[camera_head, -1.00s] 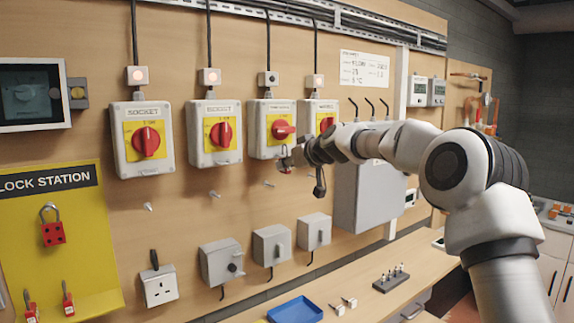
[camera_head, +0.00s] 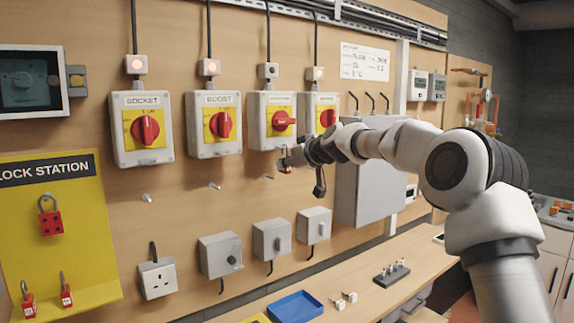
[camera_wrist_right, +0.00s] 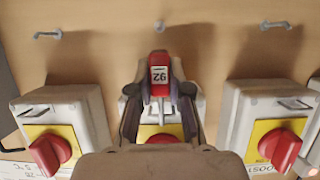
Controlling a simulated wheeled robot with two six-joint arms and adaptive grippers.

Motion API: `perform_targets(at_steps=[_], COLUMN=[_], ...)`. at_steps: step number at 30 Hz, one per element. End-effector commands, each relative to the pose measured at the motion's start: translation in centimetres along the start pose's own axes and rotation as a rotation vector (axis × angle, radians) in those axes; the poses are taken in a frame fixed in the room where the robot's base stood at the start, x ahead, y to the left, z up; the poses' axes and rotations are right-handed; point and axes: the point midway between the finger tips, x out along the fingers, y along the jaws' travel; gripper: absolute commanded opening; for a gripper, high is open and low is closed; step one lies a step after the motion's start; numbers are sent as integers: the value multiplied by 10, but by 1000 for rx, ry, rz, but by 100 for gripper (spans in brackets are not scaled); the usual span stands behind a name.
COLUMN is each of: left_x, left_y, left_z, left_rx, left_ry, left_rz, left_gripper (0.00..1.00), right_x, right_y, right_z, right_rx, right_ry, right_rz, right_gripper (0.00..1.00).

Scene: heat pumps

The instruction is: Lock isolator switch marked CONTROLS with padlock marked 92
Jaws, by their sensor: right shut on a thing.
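The third isolator switch (camera_head: 270,121) has a red handle turned level and a dark lamp above it; its label is too blurred to read. My right gripper (camera_head: 287,164) is just below this switch's lower edge. In the right wrist view, my right gripper (camera_wrist_right: 160,112) is shut on a red padlock (camera_wrist_right: 159,75), whose white label reads 92. The padlock's shackle points toward the isolator behind it, which the gripper partly hides. I cannot tell whether the shackle touches the switch. My left gripper is not in view.
Isolators marked SOCKET (camera_head: 141,128) and BOOST (camera_head: 214,124) are to the left; another (camera_head: 318,116) is close on the right, partly behind my arm. Pegs (camera_head: 214,186) stick out below. The yellow lock station (camera_head: 85,235) holds several red padlocks. A blue tray (camera_head: 296,307) is on the bench.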

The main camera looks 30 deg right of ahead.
Motion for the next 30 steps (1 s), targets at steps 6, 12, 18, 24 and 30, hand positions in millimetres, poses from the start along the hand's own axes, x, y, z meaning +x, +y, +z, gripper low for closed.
perform_targets(at_steps=[6, 12, 18, 24, 30], left_x=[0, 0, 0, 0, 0], left_y=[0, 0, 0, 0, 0], left_z=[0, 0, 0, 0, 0], left_rx=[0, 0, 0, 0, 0], left_ry=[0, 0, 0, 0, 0], left_rz=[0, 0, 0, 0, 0], left_gripper=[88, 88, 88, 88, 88], right_x=[0, 0, -7, -49, -98], right_y=[0, 0, 0, 0, 0], right_z=[-1, 0, -1, -2, -1], right_rx=[0, 0, 1, 2, 1], right_ry=[0, 0, 1, 3, 3], right_rz=[0, 0, 0, -1, -2], right_gripper=[43, 47, 47, 47, 47])
